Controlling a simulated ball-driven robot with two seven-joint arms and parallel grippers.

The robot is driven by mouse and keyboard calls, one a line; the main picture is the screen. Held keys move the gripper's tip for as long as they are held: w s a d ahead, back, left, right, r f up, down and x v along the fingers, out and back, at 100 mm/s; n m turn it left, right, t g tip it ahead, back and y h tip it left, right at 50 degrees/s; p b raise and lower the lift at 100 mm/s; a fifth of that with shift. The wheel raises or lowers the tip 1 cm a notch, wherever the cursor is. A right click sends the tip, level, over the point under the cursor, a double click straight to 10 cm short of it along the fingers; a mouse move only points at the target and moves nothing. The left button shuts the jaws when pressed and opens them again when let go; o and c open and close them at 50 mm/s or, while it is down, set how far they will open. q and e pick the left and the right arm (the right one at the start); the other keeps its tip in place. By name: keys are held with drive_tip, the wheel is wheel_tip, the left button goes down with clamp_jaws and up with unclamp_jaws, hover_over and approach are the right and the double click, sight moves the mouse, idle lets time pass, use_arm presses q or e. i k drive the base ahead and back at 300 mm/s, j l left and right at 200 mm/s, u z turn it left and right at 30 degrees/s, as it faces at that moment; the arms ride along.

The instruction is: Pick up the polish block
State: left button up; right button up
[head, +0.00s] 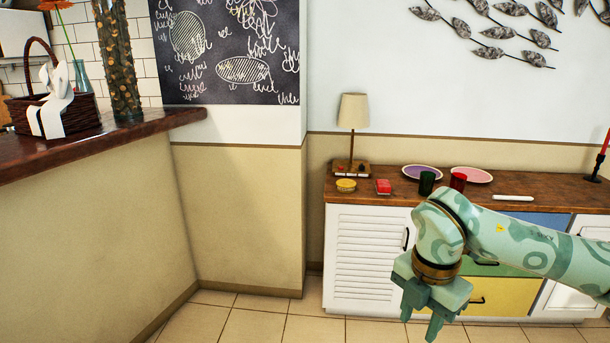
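A small red block (383,187) lies on the wooden top of the sideboard (335,190), near its left front edge. It looks like the polish block, but it is too small to be sure. A round yellow item (346,185) lies just left of it. My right gripper (420,318) points down in front of the sideboard, below the top and apart from the block. Its fingers are spread with nothing between them. My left gripper is not in view.
A lamp (353,112) stands behind the yellow item. Right of the block are a dark green cup (427,183), a red cup (458,181), two plates, a white stick (513,198) and a candle holder (597,179). A counter (100,146) juts in at left.

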sight(383, 186)
drive_tip(key=i, duration=1.8)
drive_tip(key=i+j+z, duration=0.15)
drive_tip(key=i+z, duration=0.3)
drive_tip(key=i, duration=0.2)
drive_tip(key=i+j+z, duration=0.35)
drive_tip(key=i+z, duration=0.15)
drive_tip(key=i+j+z, duration=0.45)
drive_tip(key=i+j, duration=0.15)
